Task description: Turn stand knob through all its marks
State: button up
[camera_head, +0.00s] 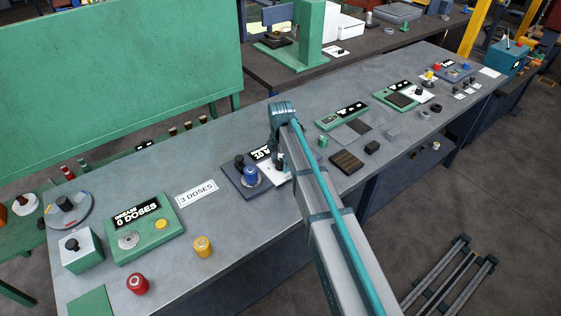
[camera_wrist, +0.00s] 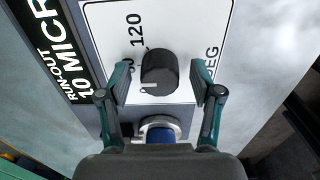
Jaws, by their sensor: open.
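In the wrist view a black round knob (camera_wrist: 158,66) with a pale pointer line stands on a white dial plate (camera_wrist: 195,22). The plate shows a "120" mark, part of another number and "DEG". My gripper (camera_wrist: 160,82) is open, with one green-jointed finger on each side of the knob and a visible gap at both sides. The pointer line lies on the knob's near side, towards the lower left. In the head view my gripper (camera_head: 279,160) is over the white plate on the dark stand (camera_head: 240,190); my arm hides the knob there.
A blue cylinder (camera_wrist: 160,132) with a metal ring stands close to the knob; it also shows in the head view (camera_head: 250,176). A black display (camera_wrist: 62,62) reads "RUN-OUT 10 MICR". A "3 DOSES" card (camera_head: 197,193) and a green dose counter (camera_head: 145,228) lie to the left.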

jog(key=c, duration=1.1)
jog(key=shift+c, duration=0.2)
jog(key=shift+m, duration=0.3)
jog(key=m+b, duration=0.1)
jog(key=m, duration=0.4)
jog(key=shift+b, duration=0.3)
jog(key=m+b, duration=0.1)
jog(key=m, duration=0.5)
jog(key=shift+m, duration=0.3)
jog(key=o, duration=1.1)
